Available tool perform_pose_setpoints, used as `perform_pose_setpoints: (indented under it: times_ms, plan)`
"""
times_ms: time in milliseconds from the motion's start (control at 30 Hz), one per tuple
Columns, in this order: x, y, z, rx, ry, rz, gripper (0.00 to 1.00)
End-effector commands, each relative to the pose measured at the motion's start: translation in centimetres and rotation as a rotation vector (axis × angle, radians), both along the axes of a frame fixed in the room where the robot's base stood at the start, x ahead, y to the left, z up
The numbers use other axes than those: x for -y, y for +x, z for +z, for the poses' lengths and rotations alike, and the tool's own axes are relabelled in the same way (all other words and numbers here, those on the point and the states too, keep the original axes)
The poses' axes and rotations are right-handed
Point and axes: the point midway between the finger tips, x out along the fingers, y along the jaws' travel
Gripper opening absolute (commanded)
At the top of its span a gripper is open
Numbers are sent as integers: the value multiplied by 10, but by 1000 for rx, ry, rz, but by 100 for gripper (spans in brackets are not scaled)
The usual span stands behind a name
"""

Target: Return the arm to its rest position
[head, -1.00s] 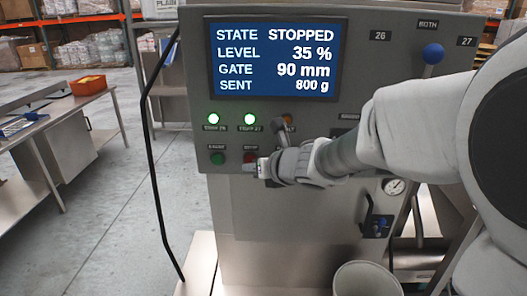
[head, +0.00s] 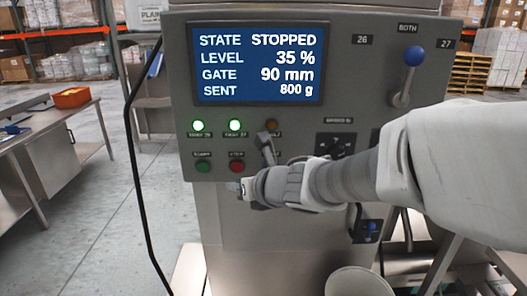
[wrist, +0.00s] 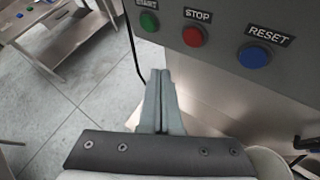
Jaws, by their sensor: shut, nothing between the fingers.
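My gripper (head: 246,188) is at the lower left corner of the grey control panel (head: 350,85), just below its red stop button (head: 237,166) and green start button (head: 203,166). In the wrist view my gripper (wrist: 160,75) is shut, its two fingers side by side with nothing between them. The fingers look apart from the stop button (wrist: 194,36), the start button (wrist: 149,21) and the blue reset button (wrist: 255,56). My arm reaches in from the right and covers the panel's lower right.
The screen (head: 257,62) reads STOPPED, level 35 %, gate 90 mm, sent 800 g. Two green lamps are lit. A blue-knobbed lever (head: 414,57) stands at the upper right. A white bucket (head: 357,282) is below the arm. A steel table (head: 40,140) with an orange tray (head: 71,98) stands left.

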Motion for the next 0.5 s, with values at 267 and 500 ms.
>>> perform_pose_setpoints:
  times_ms: [267, 500]
  plan:
    - [1, 1, 1, -1, 4, -6, 0]
    - [54, 8, 21, -125, 200, -337, 0]
